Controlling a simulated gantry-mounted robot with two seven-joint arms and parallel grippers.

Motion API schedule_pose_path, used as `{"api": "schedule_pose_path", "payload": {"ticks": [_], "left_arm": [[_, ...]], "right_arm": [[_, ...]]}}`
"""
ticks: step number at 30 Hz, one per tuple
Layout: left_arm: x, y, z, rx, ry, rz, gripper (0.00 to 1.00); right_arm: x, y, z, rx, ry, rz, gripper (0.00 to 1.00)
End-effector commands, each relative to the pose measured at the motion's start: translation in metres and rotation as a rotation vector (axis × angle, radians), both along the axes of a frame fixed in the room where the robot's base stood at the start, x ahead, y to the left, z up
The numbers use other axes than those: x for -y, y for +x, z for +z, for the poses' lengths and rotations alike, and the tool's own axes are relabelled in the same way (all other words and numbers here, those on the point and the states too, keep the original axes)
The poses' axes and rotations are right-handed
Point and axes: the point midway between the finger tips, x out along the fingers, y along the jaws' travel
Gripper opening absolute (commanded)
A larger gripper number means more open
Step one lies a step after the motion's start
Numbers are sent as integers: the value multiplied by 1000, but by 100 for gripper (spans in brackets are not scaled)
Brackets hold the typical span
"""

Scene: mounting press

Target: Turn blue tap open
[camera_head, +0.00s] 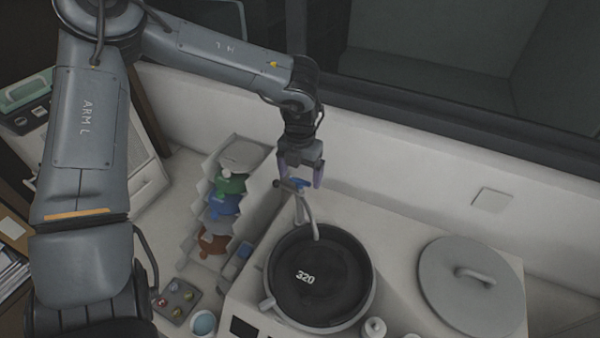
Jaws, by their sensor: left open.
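The blue tap (299,183) is a small blue handle on top of a thin grey spout that bends down over the round dark mould of the press. My left gripper (299,180) points down right at the tap, with one finger to each side of it. Its jaws are open, and I cannot tell whether a finger touches the handle. Part of the handle is hidden by the gripper. My right gripper is not in view.
The dark mould (318,275) marked 320 sits in the press housing. A grey round lid (472,290) with a handle lies at the right. A stepped rack (238,157) with green, blue and brown items stands left of the press. A white wall (400,175) rises close behind the tap.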

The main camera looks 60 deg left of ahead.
Motion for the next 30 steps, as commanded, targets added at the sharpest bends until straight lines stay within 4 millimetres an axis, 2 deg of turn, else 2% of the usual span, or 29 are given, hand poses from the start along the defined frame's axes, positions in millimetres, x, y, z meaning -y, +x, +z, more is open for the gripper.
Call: {"api": "schedule_pose_path", "payload": {"ticks": [12,23,30], "left_arm": [[0,0,-7,0,0,0,89],[0,0,-6,1,1,0,34],[0,0,-7,1,1,18,33]], "right_arm": [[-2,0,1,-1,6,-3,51],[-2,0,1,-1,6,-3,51],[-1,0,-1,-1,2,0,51]]}}
